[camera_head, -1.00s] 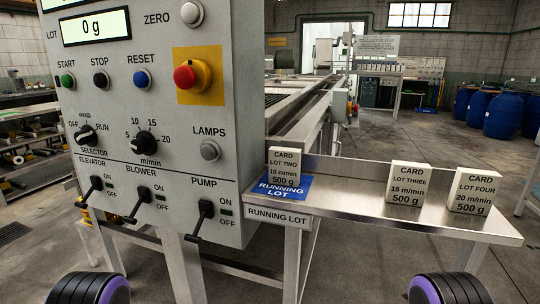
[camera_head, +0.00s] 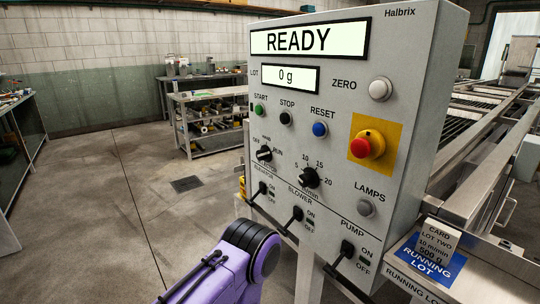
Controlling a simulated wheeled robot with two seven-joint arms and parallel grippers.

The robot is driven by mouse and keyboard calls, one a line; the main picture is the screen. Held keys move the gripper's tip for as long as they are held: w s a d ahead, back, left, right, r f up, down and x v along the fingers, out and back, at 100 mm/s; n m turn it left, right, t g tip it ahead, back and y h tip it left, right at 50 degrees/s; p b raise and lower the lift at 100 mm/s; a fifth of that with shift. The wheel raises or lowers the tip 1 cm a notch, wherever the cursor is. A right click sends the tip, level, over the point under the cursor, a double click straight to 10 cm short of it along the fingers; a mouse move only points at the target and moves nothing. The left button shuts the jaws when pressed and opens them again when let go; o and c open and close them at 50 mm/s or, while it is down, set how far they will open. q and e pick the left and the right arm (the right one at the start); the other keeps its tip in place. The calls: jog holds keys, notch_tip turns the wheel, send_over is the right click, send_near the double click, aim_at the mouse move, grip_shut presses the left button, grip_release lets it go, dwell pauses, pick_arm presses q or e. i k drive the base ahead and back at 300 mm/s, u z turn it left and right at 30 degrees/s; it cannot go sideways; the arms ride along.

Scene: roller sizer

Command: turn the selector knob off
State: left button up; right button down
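The selector knob (camera_head: 264,153) is a small black rotary knob on the left side of the grey control panel (camera_head: 345,100), below the green start button. Labels OFF, HAND and RUN stand around it. It is too small to tell for certain which label its pointer faces. A purple and black part of one of my arms rises at the bottom, below and left of the panel, apart from the knob. Neither of my grippers is in view.
The displays (camera_head: 309,40) read READY and 0 g. A black speed knob (camera_head: 308,178) and red emergency button (camera_head: 366,147) lie right of the selector. Elevator (camera_head: 262,188), blower (camera_head: 296,214) and pump (camera_head: 346,249) levers are below. Floor left of the panel is clear.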

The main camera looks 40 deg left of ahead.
aim_at(264, 154)
jog(key=u, duration=0.5)
jog(key=k, duration=1.25)
jog(key=u, duration=1.15)
jog(key=i, duration=1.6)
jog(key=z, duration=0.65)
